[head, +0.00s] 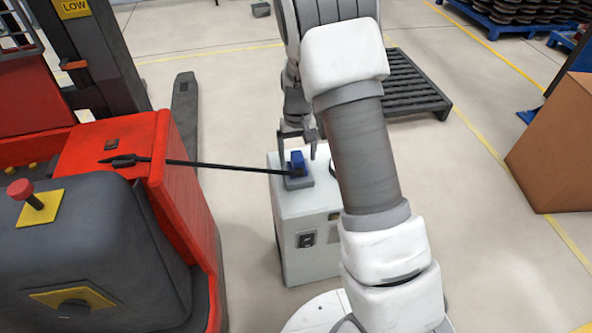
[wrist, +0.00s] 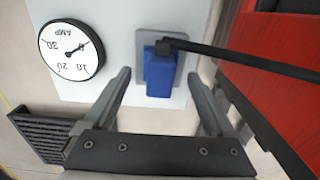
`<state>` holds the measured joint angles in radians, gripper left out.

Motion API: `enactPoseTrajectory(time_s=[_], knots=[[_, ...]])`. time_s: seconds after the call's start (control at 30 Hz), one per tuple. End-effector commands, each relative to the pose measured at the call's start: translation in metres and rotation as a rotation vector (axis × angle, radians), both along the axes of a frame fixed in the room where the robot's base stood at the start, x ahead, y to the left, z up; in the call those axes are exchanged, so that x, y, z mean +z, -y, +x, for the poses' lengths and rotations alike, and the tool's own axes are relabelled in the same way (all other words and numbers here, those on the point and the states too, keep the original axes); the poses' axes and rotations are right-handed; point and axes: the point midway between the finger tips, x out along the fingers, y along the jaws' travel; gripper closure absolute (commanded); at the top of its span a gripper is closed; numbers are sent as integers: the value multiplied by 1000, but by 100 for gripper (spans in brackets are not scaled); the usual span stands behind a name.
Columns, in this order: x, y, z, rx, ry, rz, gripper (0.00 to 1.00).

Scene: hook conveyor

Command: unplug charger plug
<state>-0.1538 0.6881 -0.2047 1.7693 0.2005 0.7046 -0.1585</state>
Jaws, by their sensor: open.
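The blue charger plug (head: 297,161) sits on a grey socket block (head: 300,182) on top of a white charger box (head: 310,235). A black cable (head: 225,167) runs from the plug to the red forklift at the left. In the wrist view the blue plug (wrist: 160,75) is between and beyond the fingertips of my gripper (wrist: 158,78). The jaws are open, with a gap on each side of the plug. In the head view my gripper (head: 298,137) is just above the box, and my arm hides the box's right part.
The red forklift (head: 185,190) stands close at the left, with its side near my gripper. An amp gauge (wrist: 71,50) is on the box beside the socket. A dark slatted pallet (head: 405,85) lies behind. A cardboard box (head: 555,145) stands at the right.

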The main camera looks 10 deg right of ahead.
Motion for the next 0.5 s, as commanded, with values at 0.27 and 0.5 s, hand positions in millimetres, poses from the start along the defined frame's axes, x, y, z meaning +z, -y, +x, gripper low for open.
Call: enactPoseTrajectory(time_s=[0.27, 0.5], knots=[[-33, 0, 0, 0, 0, 0, 10], [-34, 0, 0, 0, 0, 0, 10]])
